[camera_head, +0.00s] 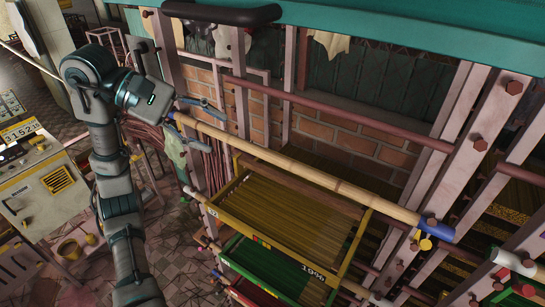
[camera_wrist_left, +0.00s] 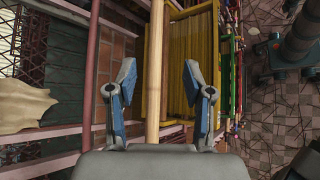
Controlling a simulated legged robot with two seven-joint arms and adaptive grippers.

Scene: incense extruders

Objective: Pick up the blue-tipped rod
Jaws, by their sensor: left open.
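The blue-tipped rod is a long, pale wooden rod (camera_head: 310,173) running diagonally across the front of the rack in the head view. Its blue end (camera_head: 437,230) is at the lower right, and its other end is by my left gripper (camera_head: 207,123). That gripper is open around the rod's upper-left end. In the left wrist view the rod (camera_wrist_left: 156,72) passes lengthwise between the two blue-padded fingers of my left gripper (camera_wrist_left: 158,75), with a gap on both sides. The rod's near end is hidden behind the gripper body. My right gripper is not in view.
A yellow-framed tray (camera_head: 290,250) and a green tray (camera_head: 262,268) sit below the rod. Pink posts and a dark red bar (camera_head: 335,112) stand close behind it. A control box (camera_head: 45,190) stands at left. Tiled floor is partly open at lower left.

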